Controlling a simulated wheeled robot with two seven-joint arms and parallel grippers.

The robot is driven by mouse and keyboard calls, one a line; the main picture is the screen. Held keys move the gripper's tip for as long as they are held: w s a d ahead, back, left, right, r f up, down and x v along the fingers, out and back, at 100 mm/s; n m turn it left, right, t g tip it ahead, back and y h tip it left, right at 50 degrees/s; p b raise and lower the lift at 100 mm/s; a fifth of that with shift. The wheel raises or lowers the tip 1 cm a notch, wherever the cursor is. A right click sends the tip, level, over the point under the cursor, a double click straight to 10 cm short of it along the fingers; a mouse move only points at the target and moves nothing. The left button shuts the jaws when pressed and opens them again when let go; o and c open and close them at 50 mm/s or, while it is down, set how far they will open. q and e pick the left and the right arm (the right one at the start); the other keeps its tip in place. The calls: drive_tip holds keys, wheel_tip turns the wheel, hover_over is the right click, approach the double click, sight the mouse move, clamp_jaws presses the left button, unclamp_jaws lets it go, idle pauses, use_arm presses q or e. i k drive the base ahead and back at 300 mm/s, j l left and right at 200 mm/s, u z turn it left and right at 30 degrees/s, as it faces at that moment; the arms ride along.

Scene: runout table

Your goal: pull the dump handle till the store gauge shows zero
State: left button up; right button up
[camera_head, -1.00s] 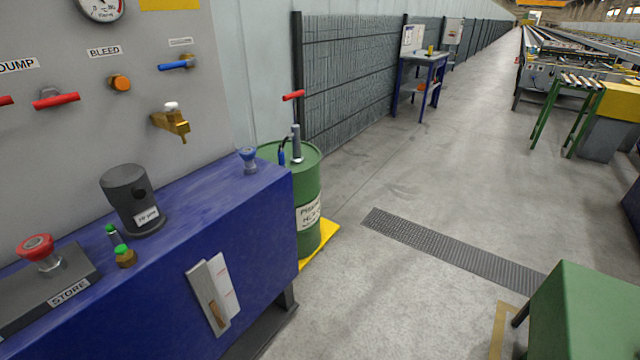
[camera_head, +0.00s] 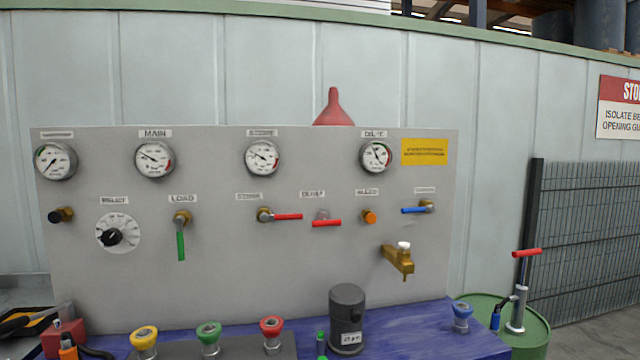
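The dump handle (camera_head: 326,223) is a short red lever on the grey panel (camera_head: 320,290), under a label that reads DUMP. It lies about level. The gauge (camera_head: 263,158) above and to its left is round and white with a red sector; its label is small and blurred but looks like STORE. Its needle seems to point up and left, but I cannot read the figures. Neither of my grippers is in view.
Another red lever (camera_head: 288,217) sits just left of the dump handle, and an orange bleed knob (camera_head: 369,217) just right. A brass tap (camera_head: 398,258) juts out lower right. A dark cylinder (camera_head: 347,318) and coloured knobs stand on the blue bench (camera_head: 420,335) below.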

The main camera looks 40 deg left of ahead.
sight(323, 223)
drive_tip(key=u, duration=1.75)
